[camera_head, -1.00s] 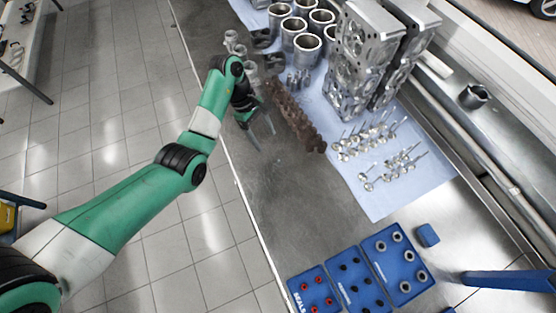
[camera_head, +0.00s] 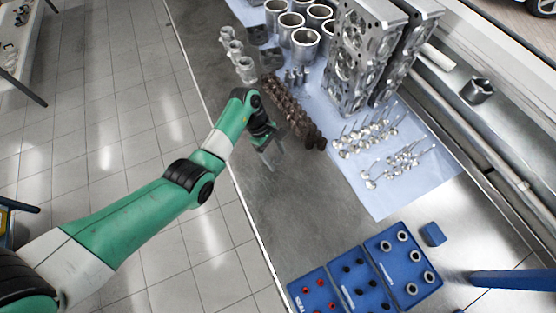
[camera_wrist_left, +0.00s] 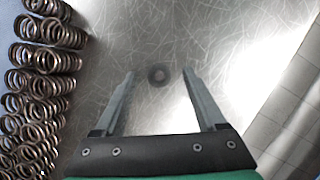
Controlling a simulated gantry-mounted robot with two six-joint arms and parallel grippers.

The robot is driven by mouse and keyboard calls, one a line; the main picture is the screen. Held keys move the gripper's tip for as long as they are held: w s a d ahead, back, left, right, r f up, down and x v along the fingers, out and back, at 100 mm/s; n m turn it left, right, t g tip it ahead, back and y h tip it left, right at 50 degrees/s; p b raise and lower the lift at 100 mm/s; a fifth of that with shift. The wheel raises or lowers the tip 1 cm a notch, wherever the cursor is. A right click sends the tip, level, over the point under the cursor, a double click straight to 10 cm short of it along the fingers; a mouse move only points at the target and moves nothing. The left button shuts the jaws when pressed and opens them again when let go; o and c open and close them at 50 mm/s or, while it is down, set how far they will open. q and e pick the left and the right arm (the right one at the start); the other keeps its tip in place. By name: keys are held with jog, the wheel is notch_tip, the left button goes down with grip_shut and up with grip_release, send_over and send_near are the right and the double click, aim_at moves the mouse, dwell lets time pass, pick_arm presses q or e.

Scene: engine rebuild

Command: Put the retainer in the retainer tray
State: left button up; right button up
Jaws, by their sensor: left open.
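Three blue trays stand at the lower right of the head view. The right one (camera_head: 404,262) holds several grey rings; its label is too small to read. My right gripper is not in view.
Rows of coil springs (camera_wrist_left: 40,85) lie left of my gripper in the left wrist view. The other trays hold black parts (camera_head: 352,285) and red parts (camera_head: 309,285). Valves (camera_head: 375,135), cylinder heads (camera_head: 360,60) and liners (camera_head: 305,45) lie beyond. Bare bench lies between gripper and trays.

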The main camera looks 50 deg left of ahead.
aim_at(274, 160)
pick_arm(q)
jog(key=shift+c, duration=0.3)
grip_shut()
jog(key=shift+r, duration=0.15)
jog(key=shift+r, duration=0.25)
jog(key=r, duration=0.1)
jog(key=r+p, duration=0.2)
jog(key=shift+s+r, duration=0.3)
jog(key=shift+r, duration=0.1)
jog(key=s+d+r+p, duration=0.3)
jog(key=s+r+p, duration=0.5)
jog(key=s+p, duration=0.5)
jog(key=shift+d+r+p, duration=0.25)
jog(key=shift+p, duration=0.35)
